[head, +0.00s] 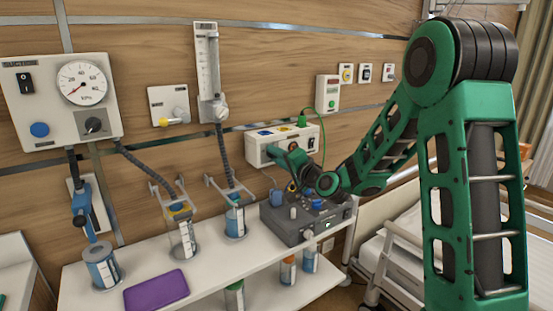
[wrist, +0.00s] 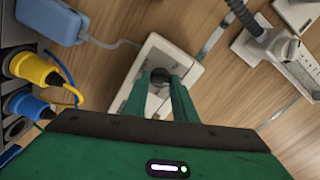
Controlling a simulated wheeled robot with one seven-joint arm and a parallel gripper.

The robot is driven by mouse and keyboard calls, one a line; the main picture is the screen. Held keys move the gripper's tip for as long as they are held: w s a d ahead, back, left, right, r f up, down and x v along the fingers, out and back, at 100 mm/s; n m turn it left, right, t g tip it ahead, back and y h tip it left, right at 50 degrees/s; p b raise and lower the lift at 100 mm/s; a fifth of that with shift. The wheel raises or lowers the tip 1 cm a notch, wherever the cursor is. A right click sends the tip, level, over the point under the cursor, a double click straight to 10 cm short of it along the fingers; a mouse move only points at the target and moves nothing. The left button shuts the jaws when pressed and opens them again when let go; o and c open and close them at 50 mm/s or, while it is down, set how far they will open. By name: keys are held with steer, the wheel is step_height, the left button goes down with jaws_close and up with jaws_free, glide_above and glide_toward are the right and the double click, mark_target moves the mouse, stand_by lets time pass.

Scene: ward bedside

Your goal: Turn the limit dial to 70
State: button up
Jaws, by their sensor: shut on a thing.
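My gripper (wrist: 160,82) is shut on a dark round knob (wrist: 159,74), with one green finger on each side of it. The knob sits on a white wall plate (wrist: 133,97), which I take to carry the limit dial. Its scale and pointer cannot be read; the fingers hide part of the plate. In the head view my gripper (head: 283,157) reaches the wall at the white socket box (head: 258,151), and my arm hides the knob.
A grey device (head: 282,226) with several knobs stands on the white shelf (head: 210,268) below my gripper. A flowmeter (head: 208,70) and a gauge panel (head: 45,112) are on the wall to the left. A bed lies right.

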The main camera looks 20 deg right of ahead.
steer(key=n, duration=0.5)
steer(key=shift+s+a+f, duration=0.1)
steer(key=shift+f, duration=0.2)
steer(key=shift+n, duration=1.8)
steer(key=shift+r, duration=0.15)
steer(key=o, duration=1)
steer(key=shift+o, duration=0.2)
steer(key=shift+r, duration=0.1)
steer(key=v, duration=1)
steer(key=shift+s+d, duration=0.2)
steer(key=shift+s, duration=0.05)
